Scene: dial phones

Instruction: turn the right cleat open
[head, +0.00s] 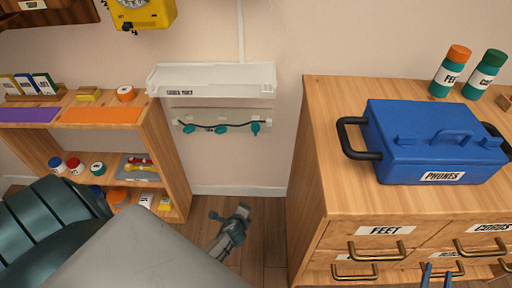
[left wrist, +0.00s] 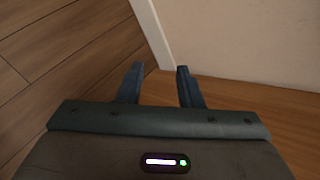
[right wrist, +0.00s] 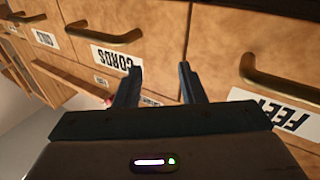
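A white panel (head: 215,115) on the wall, under a white tray (head: 212,80), carries three teal cleats with a dark cord along them. The right cleat (head: 255,128) is at the panel's right end; its exact angle is too small to tell. The middle cleat (head: 221,129) and left cleat (head: 189,128) are beside it. My right gripper (head: 437,271) is open and empty before the drawers, far from the cleats; it also shows in the right wrist view (right wrist: 160,68). My left gripper (left wrist: 160,70) is open and empty, facing floor and wall.
A wooden drawer cabinet (head: 310,170) with brass handles stands right, carrying a blue PHONES box (head: 430,140) and two bottles. A wooden shelf (head: 160,150) stands left of the panel. A grey surface (head: 140,250) fills the lower left. The wall below the panel is bare.

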